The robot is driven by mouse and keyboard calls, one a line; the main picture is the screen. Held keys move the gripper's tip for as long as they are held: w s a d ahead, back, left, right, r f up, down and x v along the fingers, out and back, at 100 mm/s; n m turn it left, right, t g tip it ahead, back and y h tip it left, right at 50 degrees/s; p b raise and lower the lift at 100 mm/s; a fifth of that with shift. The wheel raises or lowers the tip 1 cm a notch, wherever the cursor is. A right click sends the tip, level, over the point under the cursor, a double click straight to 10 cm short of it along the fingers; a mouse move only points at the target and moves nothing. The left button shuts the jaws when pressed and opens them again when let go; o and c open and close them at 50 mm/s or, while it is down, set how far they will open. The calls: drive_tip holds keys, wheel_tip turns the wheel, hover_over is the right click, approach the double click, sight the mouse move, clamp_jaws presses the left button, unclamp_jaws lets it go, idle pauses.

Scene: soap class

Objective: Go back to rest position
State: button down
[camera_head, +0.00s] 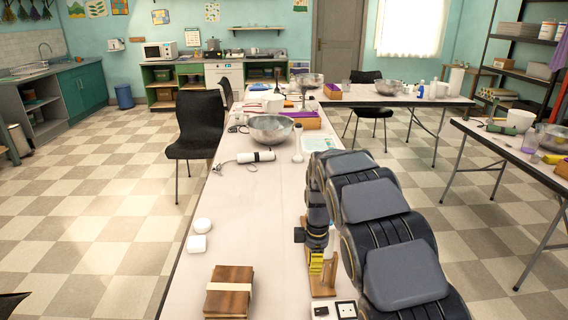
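My arm rises from the bottom right over the right side of the long pale table (240,200) and bends down at its far end. My gripper (316,264) is low near the table's right edge, beside my arm links. Yellow parts show around it, and its fingers are too small and partly hidden to read. A small wooden stand (322,286) is directly below it, with a whitish upright thing close beside it. I cannot tell whether the gripper touches or holds anything.
Wooden blocks with a pale band (229,290) lie at the front left, with white soap-like pieces (198,243) behind them. The table's middle is clear. A black chair (199,125) stands left.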

drive_tip(key=s+d+r+m, duration=0.2)
drive_tip(key=s+r+m, duration=0.35)
drive_tip(key=s, duration=0.25)
drive_tip(key=s+r+m, duration=0.2)
drive_tip(key=s+m, duration=0.4)
drive_tip(key=s, duration=0.8)
drive_tip(key=s+a+r+m+g, duration=0.1)
drive_tip(key=s+r+m, duration=0.2)
drive_tip(key=s, duration=1)
drive_tip(key=m, duration=0.3)
drive_tip(key=shift+s+g, duration=0.3)
drive_tip(key=shift+s, duration=0.05)
